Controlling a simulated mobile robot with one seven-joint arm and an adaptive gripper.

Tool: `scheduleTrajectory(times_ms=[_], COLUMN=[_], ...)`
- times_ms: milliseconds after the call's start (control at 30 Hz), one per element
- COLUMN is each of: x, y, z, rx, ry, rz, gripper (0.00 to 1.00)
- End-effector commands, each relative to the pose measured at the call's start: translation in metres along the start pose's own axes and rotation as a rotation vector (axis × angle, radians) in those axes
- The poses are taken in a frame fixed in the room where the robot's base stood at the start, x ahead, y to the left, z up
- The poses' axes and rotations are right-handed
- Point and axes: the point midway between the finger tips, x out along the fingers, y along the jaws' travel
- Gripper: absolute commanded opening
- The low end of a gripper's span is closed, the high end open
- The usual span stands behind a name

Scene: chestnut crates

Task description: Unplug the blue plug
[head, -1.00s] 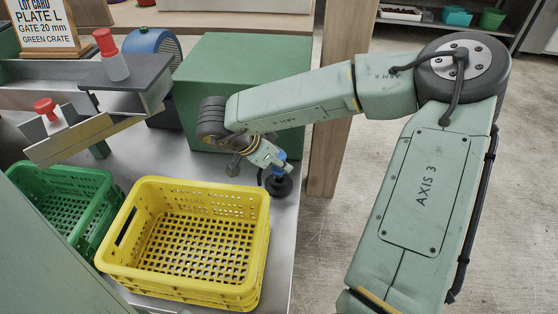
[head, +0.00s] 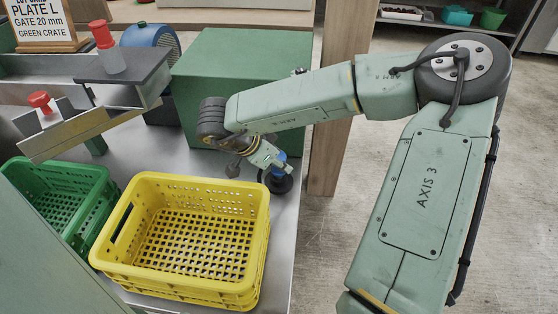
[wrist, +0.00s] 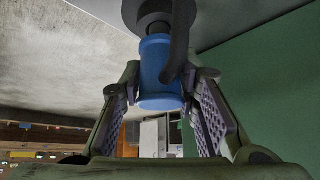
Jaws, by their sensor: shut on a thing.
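The blue plug (wrist: 160,75) sits between the two fingers of my gripper (wrist: 165,100) in the wrist view, and the fingers are shut on its sides. A dark neck joins it to a round dark socket base (wrist: 145,12) at the top of that view. A black cable runs down across the plug's right side. In the head view the plug (head: 281,157) shows as a small blue patch beside my gripper (head: 276,163), just above the round black base (head: 278,181) on the metal table. My wrist partly hides it, and I cannot tell how deep the plug sits.
A yellow crate (head: 181,270) stands just left of the base, with a green crate (head: 100,195) beyond it. A large green box (head: 240,75) stands behind my wrist. A rail fixture (head: 75,135) with red-topped parts is at the left. Table edge is close on the right.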

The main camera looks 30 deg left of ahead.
Motion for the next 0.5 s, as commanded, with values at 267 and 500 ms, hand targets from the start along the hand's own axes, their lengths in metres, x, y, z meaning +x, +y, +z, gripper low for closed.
scheduleTrajectory(times_ms=[267, 500], x=[0.007, 0.013], y=[0.000, 0.000], z=[0.005, 0.009], rx=[0.000, 0.000], ry=[0.000, 0.001], rz=[0.000, 0.000], gripper=[0.00, 0.00])
